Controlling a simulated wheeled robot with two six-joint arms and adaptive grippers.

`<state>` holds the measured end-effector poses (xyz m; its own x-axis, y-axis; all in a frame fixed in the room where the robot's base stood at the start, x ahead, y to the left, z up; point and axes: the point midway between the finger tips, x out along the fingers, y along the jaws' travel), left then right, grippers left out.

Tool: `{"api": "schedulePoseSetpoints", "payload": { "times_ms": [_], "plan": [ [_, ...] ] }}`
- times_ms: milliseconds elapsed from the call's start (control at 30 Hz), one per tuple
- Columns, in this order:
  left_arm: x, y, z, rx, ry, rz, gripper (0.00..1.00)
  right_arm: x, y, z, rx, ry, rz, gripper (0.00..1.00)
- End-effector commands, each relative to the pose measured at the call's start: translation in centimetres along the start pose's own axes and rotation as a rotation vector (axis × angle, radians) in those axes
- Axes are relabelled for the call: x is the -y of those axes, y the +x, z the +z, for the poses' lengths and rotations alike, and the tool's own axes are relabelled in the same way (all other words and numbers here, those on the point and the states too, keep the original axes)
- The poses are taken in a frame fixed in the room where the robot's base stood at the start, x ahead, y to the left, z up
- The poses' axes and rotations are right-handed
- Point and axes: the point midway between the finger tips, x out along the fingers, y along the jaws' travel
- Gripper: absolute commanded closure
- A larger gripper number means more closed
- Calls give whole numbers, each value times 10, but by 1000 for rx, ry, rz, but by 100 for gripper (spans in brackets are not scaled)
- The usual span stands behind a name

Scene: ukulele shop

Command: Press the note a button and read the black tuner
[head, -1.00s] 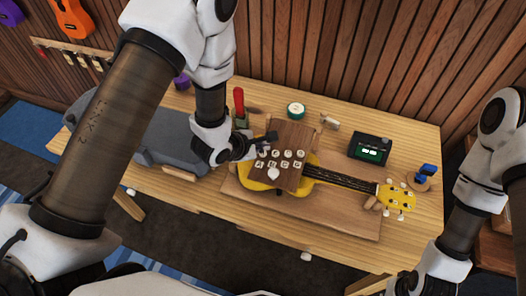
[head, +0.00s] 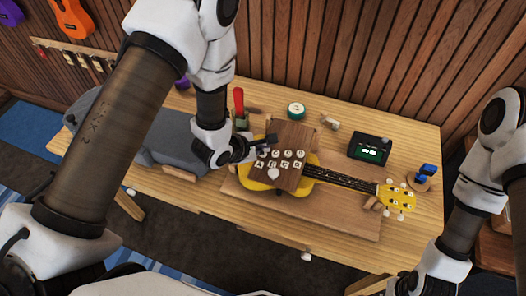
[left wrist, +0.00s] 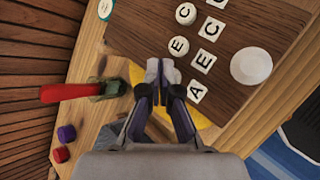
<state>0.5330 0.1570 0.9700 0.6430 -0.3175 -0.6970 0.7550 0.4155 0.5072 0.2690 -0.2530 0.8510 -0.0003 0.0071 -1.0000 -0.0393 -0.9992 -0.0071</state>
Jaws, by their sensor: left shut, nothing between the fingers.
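A dark wooden button board (head: 292,133) lies over the body of a yellow ukulele (head: 250,182). It has a row of round white buttons and a row of square letter tiles. The left wrist view shows the A tile (left wrist: 197,91) and a round button (left wrist: 179,46) above the E tile (left wrist: 204,60). My left gripper (head: 270,140) is shut and empty over the board's left edge. Its fingertips (left wrist: 162,72) hide the spot beside the A tile; contact cannot be told. The black tuner (head: 370,148) stands right of the board, with a small green display too small to read.
A large white knob (head: 273,174) sits low on the board. A red-handled tool (head: 238,101) stands behind my left gripper. A round green-white tin (head: 296,110) and a blue item (head: 427,171) stand on the table. A grey case (head: 165,137) lies at left.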

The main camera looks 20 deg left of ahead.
Motion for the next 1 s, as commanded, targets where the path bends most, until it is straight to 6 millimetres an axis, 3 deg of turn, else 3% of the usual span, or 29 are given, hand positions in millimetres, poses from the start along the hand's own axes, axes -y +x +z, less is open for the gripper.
{"api": "schedulePoseSetpoints", "payload": {
  "times_ms": [1000],
  "plan": [
    [5,6,-5,0,-1,-1,100,0,4,0,0,0,0,100]
  ]
}}
